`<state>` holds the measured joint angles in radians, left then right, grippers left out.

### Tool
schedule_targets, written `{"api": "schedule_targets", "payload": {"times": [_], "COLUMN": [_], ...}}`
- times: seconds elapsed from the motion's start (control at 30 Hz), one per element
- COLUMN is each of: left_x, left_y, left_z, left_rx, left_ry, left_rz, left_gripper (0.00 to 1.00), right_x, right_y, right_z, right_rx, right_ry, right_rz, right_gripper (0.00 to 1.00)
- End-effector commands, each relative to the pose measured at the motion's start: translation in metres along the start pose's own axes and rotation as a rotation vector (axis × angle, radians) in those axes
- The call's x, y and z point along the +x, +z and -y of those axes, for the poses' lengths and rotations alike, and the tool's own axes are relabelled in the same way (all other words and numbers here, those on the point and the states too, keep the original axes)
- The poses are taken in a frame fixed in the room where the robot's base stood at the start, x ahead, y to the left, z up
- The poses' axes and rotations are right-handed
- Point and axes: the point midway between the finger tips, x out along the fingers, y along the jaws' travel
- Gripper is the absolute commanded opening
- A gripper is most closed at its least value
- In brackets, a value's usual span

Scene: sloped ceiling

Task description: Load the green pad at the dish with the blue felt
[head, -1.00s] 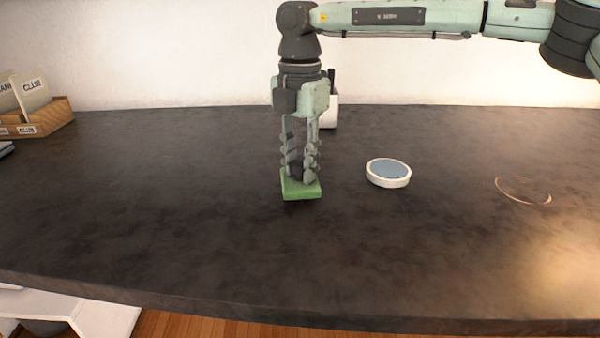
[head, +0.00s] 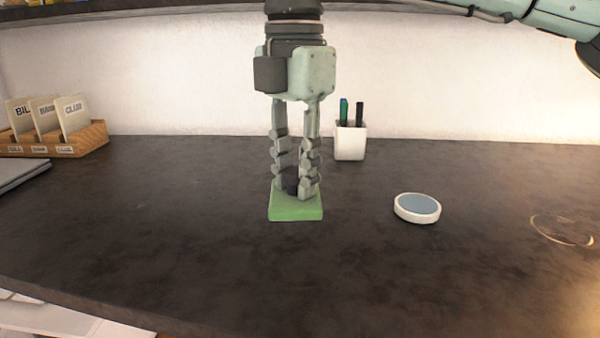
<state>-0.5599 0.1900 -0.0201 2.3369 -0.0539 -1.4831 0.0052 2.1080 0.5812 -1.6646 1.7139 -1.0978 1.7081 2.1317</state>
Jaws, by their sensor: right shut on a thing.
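The green pad (head: 296,211) is a flat green block with a dark grip on top, between my fingertips. My right gripper (head: 295,185) points straight down and is shut on that grip, which the fingers partly hide. The pad is level; whether it touches the table or hangs just above it I cannot tell. The dish (head: 417,218) is a low, round white dish with blue felt (head: 418,204) filling its top. It stands on the table to the right of the pad, clear of it. My left gripper is not in view.
A white cup (head: 350,143) with pens stands behind the gripper, near the wall. A wooden card box (head: 93,139) is at the back left, with a grey flat item (head: 20,174) before it. A thin ring mark (head: 562,231) lies at right. The dark table (head: 200,260) is otherwise clear.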

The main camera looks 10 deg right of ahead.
Motion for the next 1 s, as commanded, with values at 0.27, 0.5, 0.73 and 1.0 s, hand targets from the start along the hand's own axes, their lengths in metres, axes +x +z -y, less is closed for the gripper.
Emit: {"api": "schedule_targets", "payload": {"times": [0.27, 0.5, 0.73, 1.0], "left_x": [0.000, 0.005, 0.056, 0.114], "left_y": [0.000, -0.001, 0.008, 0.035], "left_z": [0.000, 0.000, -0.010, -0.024], "left_rx": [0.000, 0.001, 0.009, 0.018], "left_ry": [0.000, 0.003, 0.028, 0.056], "left_rz": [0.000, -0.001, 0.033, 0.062], "left_gripper": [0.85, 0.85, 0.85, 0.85], "right_x": [0.000, -0.004, -0.009, 0.007], "right_y": [0.000, 0.014, 0.098, 0.214], "right_z": [0.000, -0.003, -0.002, 0.038], "right_rx": [0.000, -0.048, -0.313, -0.627], "right_ry": [0.000, 0.000, -0.001, -0.001], "right_rz": [-0.001, -0.006, -0.010, -0.007], "right_gripper": [0.07, 0.02, 0.02, 0.02]}}
